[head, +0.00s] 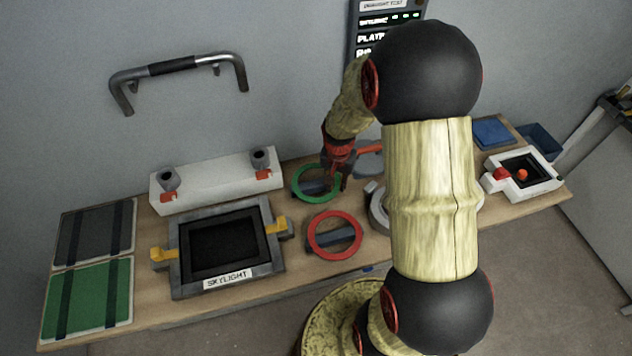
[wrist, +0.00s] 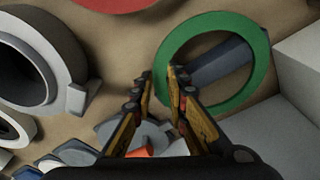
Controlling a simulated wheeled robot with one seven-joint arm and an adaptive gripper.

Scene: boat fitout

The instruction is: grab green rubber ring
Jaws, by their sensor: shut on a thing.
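The green rubber ring (head: 297,188) lies at the back middle of the wooden bench, around or over a dark grey block. It also shows in the wrist view (wrist: 240,97). My gripper (head: 338,182) is at the ring's right side in the head view. In the wrist view my gripper (wrist: 165,74) has its two fingertips on either side of the ring's near left rim, shut on it. A small part of the rim is hidden by the fingers. I cannot tell whether the ring is lifted off the bench.
A red ring (head: 313,241) lies just in front. A white ring-shaped part (wrist: 70,50) stands beside the fingers. A white box with knobs (head: 215,182) and the skylight frame (head: 187,268) are to the left. A white panel (head: 541,182) is at the right.

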